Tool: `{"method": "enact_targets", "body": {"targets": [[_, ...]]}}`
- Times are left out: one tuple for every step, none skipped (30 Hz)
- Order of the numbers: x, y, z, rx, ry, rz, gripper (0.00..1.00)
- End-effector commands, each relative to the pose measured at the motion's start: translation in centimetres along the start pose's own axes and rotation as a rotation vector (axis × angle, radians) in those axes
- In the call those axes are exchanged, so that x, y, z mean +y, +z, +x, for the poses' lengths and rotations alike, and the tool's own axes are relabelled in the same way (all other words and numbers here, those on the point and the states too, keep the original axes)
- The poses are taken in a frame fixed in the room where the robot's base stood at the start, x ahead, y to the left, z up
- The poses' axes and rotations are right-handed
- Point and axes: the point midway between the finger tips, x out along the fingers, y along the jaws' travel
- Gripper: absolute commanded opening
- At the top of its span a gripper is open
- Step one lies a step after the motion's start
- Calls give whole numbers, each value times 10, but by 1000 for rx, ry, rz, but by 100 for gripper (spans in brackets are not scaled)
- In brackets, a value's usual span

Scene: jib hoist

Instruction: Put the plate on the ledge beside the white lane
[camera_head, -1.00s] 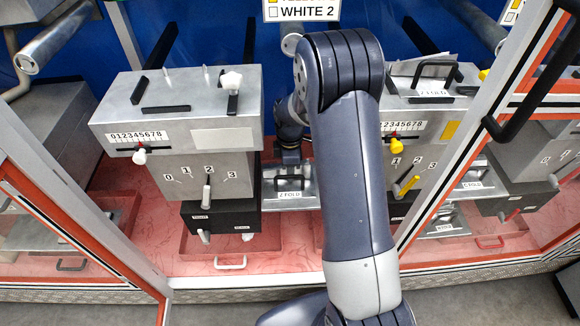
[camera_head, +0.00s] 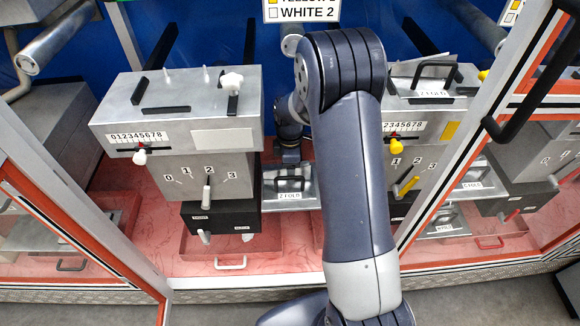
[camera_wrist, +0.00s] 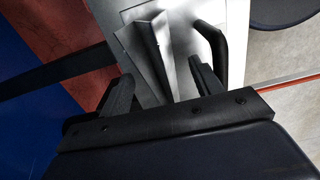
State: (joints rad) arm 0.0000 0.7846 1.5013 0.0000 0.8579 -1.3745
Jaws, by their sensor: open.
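A silver plate labelled Z FOLD (camera_head: 290,196), with a dark handle, lies low between the two machines. In the wrist view, a silver plate (camera_wrist: 238,45) with a raised fold and a curved black handle (camera_wrist: 215,38) lies below my gripper (camera_wrist: 163,88). My gripper's fingers are apart on either side of the fold's near end; contact is unclear. The white lane's machine (camera_head: 190,110), with white knobs, stands left of the plate. I cannot tell which surface is the ledge.
The yellow-knobbed machine (camera_head: 425,135) stands on the right, partly behind my arm, with another Z FOLD plate (camera_head: 432,93) on top. Red trays with handles (camera_head: 231,263) lie below. Orange-edged frame posts (camera_head: 85,215) flank the bay. A blue wall closes the back.

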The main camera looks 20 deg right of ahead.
Motion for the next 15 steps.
{"method": "enact_targets", "body": {"targets": [[1, 0, -10, 1, 5, 0, 62], [1, 0, -16, 1, 6, 0, 62], [1, 0, -25, 1, 6, 0, 62], [1, 0, -32, 2, 8, 0, 62], [1, 0, -39, 1, 7, 0, 62], [1, 0, -48, 2, 8, 0, 62], [1, 0, -55, 2, 8, 0, 62], [1, 0, -61, 2, 8, 0, 62], [1, 0, -70, 1, 7, 0, 62], [1, 0, -76, 1, 7, 0, 62], [1, 0, -81, 1, 5, 0, 62], [1, 0, -88, 1, 6, 0, 62], [1, 0, -93, 1, 6, 0, 62], [1, 0, -97, 1, 6, 0, 62], [1, 0, -102, 1, 5, 0, 62]]}}
